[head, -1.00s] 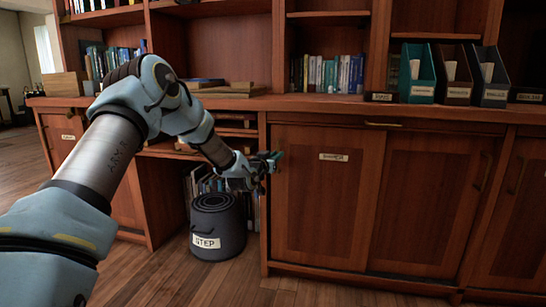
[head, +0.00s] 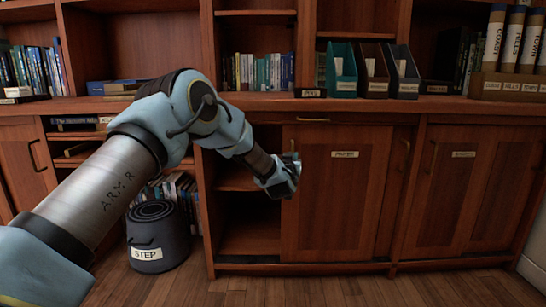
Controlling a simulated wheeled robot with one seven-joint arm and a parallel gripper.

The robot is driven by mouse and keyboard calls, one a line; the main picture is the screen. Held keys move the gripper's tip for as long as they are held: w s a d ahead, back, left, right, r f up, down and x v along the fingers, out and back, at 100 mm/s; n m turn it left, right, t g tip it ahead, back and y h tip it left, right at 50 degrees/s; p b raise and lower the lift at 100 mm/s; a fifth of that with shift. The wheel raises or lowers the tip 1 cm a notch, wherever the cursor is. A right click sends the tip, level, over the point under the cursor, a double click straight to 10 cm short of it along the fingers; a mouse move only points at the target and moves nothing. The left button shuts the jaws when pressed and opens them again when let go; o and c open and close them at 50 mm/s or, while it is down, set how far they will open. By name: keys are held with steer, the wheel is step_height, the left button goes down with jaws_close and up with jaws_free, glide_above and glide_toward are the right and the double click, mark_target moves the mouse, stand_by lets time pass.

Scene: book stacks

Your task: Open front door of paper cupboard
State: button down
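The paper cupboard (head: 300,267) is the low wooden cupboard under the counter. Its front door (head: 340,205) is a sliding wooden panel with a small pale label (head: 345,154), too blurred to read surely. The door stands toward the right side of the cupboard and overlaps the rear door (head: 398,200). The left part of the cupboard is open, showing a dark interior with a shelf (head: 240,183). My gripper (head: 292,172) is at the door's left edge, by its upper half. Its fingers are small and partly hidden by my wrist, so their opening and any grip cannot be told.
A dark round bin-like roll marked STEP (head: 158,240) stands on the floor left of the cupboard. Above, the counter (head: 270,104) holds file boxes (head: 373,72) and labelled tubes (head: 510,45). Another cupboard (head: 465,200) stands at right. The floor in front is clear.

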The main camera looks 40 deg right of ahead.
steer(key=shift+s+d, duration=0.7)
steer(key=c, duration=0.9)
jaws_free()
steer(key=p+v, duration=0.2)
steer(key=v, duration=0.8)
steer(key=shift+s+a, duration=0.2)
steer(key=shift+a, duration=0.15)
steer(key=shift+w, duration=0.1)
